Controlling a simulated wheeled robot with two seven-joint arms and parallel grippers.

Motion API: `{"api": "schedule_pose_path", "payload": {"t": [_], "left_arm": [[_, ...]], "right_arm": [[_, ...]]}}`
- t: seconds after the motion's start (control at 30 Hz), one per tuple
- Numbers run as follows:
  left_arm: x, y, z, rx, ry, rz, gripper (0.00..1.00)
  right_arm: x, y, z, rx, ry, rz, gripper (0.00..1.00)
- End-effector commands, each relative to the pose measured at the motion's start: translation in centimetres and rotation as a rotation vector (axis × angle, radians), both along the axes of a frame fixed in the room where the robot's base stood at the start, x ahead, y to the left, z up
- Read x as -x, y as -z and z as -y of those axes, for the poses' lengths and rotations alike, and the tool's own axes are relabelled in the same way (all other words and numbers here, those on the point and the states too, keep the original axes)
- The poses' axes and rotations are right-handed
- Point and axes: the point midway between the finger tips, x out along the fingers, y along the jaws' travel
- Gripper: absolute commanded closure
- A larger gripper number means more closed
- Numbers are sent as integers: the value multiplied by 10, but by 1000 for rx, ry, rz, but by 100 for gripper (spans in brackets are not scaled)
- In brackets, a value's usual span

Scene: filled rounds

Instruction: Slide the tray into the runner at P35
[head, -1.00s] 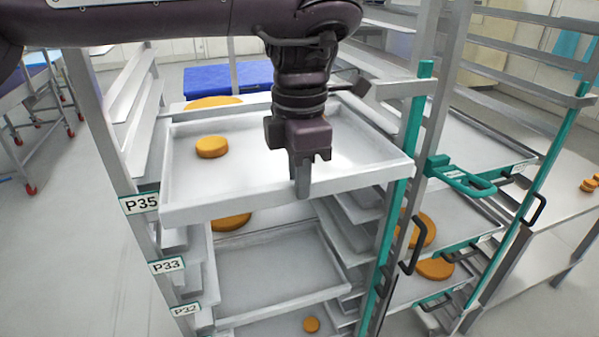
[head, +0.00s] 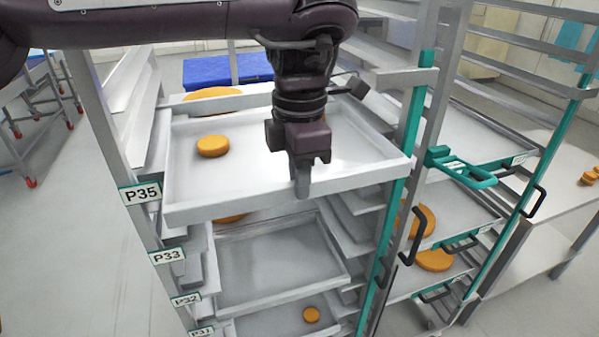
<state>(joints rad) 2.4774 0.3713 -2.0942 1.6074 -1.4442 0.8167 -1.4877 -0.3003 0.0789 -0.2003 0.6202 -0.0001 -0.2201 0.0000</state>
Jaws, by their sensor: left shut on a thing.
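The light grey tray (head: 240,165) is in the left rack at the level of the P35 label (head: 141,193). A small orange round (head: 212,146) lies on its left part. My left gripper (head: 302,185) comes down from above and is shut on the tray's front rim, right of its middle. The tray looks roughly level, with its front edge close to the rack's front posts. Its side edges on the runners are partly hidden, so I cannot tell how they are seated. My right gripper is not in view.
Below are a tray (head: 275,270) near the P33 label (head: 167,257) and one with a small round (head: 311,314). A second rack with a teal latch (head: 462,168) and black handles (head: 418,235) stands right. A blue-topped table (head: 226,71) is behind.

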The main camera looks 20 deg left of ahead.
Motion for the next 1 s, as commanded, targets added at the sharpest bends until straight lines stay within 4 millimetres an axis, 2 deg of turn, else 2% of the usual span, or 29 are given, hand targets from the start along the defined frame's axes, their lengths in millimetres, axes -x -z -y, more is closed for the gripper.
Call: {"api": "schedule_pose_path", "payload": {"t": [0.43, 0.47, 0.63, 0.87, 1.0], "left_arm": [[0, 3, 0, 1, 0, 3, 100], [0, 3, 0, 1, 0, 3, 83], [0, 3, 0, 1, 0, 2, 61], [1, 5, 0, 0, 0, -2, 60], [0, -3, 0, -2, 0, 1, 60]], "right_arm": [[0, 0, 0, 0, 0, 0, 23], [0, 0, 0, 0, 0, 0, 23], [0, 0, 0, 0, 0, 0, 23], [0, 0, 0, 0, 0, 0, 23], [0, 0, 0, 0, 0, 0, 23]]}}
